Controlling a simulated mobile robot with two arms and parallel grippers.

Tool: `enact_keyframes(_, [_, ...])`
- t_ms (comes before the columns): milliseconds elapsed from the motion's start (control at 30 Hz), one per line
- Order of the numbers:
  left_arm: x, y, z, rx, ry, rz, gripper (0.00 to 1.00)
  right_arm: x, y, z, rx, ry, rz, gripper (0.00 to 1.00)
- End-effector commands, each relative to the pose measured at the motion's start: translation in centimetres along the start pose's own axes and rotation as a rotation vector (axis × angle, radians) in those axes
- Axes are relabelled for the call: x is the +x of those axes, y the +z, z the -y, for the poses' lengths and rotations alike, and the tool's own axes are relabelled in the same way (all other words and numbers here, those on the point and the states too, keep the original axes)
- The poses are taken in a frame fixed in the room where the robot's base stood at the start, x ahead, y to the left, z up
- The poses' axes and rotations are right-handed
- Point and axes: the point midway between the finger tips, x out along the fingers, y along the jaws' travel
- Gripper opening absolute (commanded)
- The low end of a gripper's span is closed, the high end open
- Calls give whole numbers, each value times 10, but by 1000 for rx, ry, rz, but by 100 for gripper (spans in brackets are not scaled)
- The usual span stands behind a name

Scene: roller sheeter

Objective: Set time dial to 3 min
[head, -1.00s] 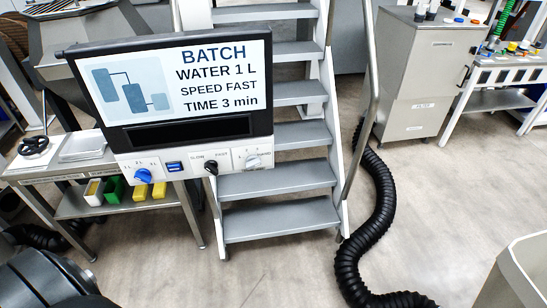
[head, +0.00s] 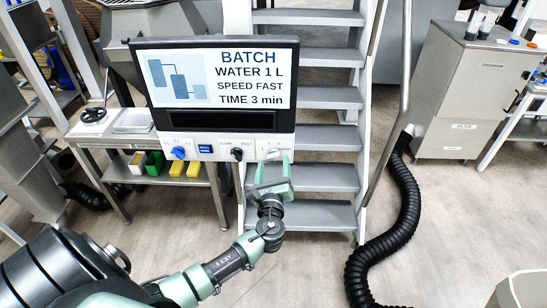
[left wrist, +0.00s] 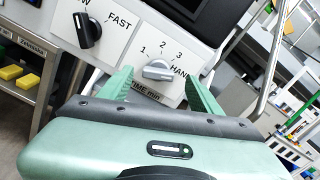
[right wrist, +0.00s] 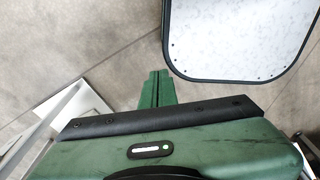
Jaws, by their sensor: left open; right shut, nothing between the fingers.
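The time dial (left wrist: 158,70) is a light grey knob at the right end of the control panel. In the left wrist view it has 1, 2, 3 and HAND marked around it; I cannot tell which mark it points at. My left gripper (left wrist: 163,82) is open, with one green finger on each side of the dial and gaps showing between. In the head view the left gripper (head: 273,166) is in front of the panel's lower right end and partly hides the dial. The screen (head: 218,78) reads BATCH, WATER 1 L, SPEED FAST, TIME 3 min. My right gripper (right wrist: 156,88) is shut and empty.
A black speed knob (left wrist: 87,31) and a blue water knob (head: 178,153) sit left on the same panel. Metal stairs (head: 325,138) stand behind. A black hose (head: 405,210) lies on the floor. A grey-rimmed bin (right wrist: 240,35) is near the right gripper.

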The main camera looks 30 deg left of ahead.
Motion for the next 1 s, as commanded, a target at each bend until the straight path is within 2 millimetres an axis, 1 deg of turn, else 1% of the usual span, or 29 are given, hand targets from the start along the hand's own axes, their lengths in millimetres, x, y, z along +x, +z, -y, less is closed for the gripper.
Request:
enact_keyframes(33, [9,2,1,2,1,1,64,-4,0,-4,0,5,1,0])
enact_keyframes(100, [18,2,0,0,1,1,64,-5,1,-8,0,9,2,0])
enact_keyframes(200, [26,0,0,-1,1,-1,64,-6,1,-11,0,13,3,0])
enact_keyframes(333, [30,0,0,-2,1,-2,64,-6,1,-12,0,14,3,0])
enact_keyframes(533, [30,-1,-1,-2,1,-3,64,-6,1,-11,-1,13,3,0])
enact_keyframes(567, [30,-1,-1,-3,1,-3,58,-6,1,-11,-1,13,3,0])
enact_keyframes(600, [30,-1,-1,-2,1,-3,47,-6,1,-11,-1,13,3,0])
enact_keyframes(667, [30,-1,-1,-2,1,-3,30,-6,1,-10,-2,12,3,0])
enact_keyframes(700, [30,-1,-1,-2,1,-3,19,-6,1,-10,-2,12,3,0])
enact_keyframes(767, [30,-1,-1,-2,1,-3,2,-6,1,-9,-2,10,2,0])
enact_keyframes(1000, [30,-2,-1,-21,1,-2,1,-3,0,-2,-1,3,1,0])
